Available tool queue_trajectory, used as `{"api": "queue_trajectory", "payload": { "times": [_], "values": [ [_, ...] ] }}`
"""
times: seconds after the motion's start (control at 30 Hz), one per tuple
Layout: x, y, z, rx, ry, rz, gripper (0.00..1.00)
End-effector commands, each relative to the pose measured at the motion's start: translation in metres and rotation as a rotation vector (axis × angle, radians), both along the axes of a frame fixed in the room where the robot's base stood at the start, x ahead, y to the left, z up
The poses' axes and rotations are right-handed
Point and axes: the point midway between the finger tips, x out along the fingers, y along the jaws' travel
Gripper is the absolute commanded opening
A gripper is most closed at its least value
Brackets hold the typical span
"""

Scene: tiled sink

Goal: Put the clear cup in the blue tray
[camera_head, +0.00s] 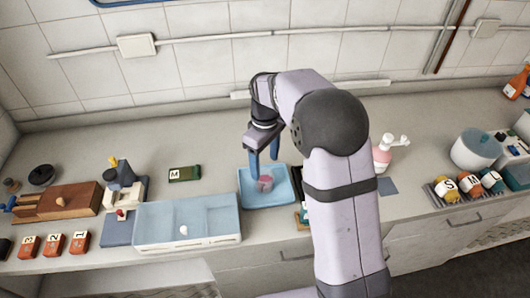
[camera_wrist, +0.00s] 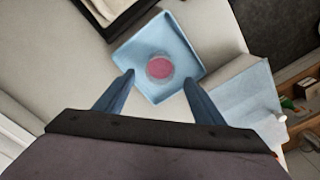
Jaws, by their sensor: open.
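The blue tray (camera_head: 281,198) lies on the counter in front of my arm in the head view, and it also shows in the wrist view (camera_wrist: 137,55). The clear cup (camera_head: 265,184) sits inside the tray, with something pink in it or behind it; in the wrist view the cup (camera_wrist: 160,67) is near the middle of the tray floor. My gripper (camera_head: 264,158) is above the tray with its blue fingers pointing down. In the wrist view the fingers of my gripper (camera_wrist: 158,90) are wide apart, with nothing between them, and the cup shows beyond their tips.
Left of the tray is a wide box with a blue top (camera_head: 187,215). A pink soap bottle (camera_head: 382,155) stands to the right of my arm. A dark-framed thing (camera_wrist: 110,15) lies beside the tray.

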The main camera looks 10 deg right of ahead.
Motion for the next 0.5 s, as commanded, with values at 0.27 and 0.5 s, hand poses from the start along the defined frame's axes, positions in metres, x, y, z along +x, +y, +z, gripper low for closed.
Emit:
{"api": "queue_trajectory", "payload": {
  "times": [0.27, 0.5],
  "values": [
    [0.001, 0.000, 0.039, 0.000, -0.003, 0.000, 0.63],
    [0.000, 0.000, 0.050, 0.000, 0.000, 0.000, 0.63]
  ]
}}
